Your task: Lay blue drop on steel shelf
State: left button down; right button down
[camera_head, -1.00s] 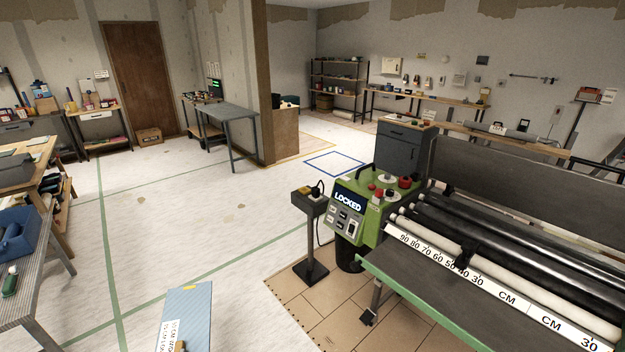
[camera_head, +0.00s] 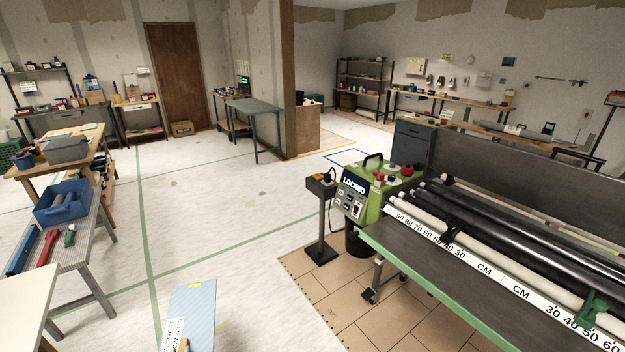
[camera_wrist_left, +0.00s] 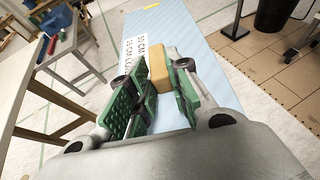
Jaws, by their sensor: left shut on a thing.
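The blue drop (camera_head: 193,305) is a flat, pale blue striped strip with a white printed label and a yellow mark. It juts forward at the bottom of the head view and also shows in the left wrist view (camera_wrist_left: 190,32). My left gripper (camera_wrist_left: 157,92) has green pads on both sides of a tan block (camera_wrist_left: 158,74) at the drop's near end, and it is shut there, carrying the drop above the floor. A dark open shelf rack (camera_head: 362,78) stands at the back; I cannot tell whether it is the steel shelf. My right gripper is out of view.
A green pasting machine (camera_head: 375,190) reading LOCKED, with long rollers, fills the right. At left, a ribbed grey table (camera_head: 85,250) bears a blue bin (camera_head: 62,203) and tools. A pale tabletop (camera_head: 25,300) is close at bottom left. The middle floor is open.

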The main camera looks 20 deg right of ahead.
aim_at(484, 301)
jog(key=k+l, duration=0.1)
jog(key=k, duration=0.2)
jog(key=k+l+z, duration=0.1)
jog(key=k, duration=0.15)
jog(key=k+z, duration=0.25)
jog(key=z, duration=0.3)
jog(key=k+z, duration=0.1)
jog(key=z, duration=0.3)
jog(key=l+z, duration=0.1)
jog(key=z, duration=0.3)
jog(key=k+l+z, duration=0.1)
jog(key=z, duration=0.3)
jog(key=k+l+z, duration=0.1)
jog(key=z, duration=0.3)
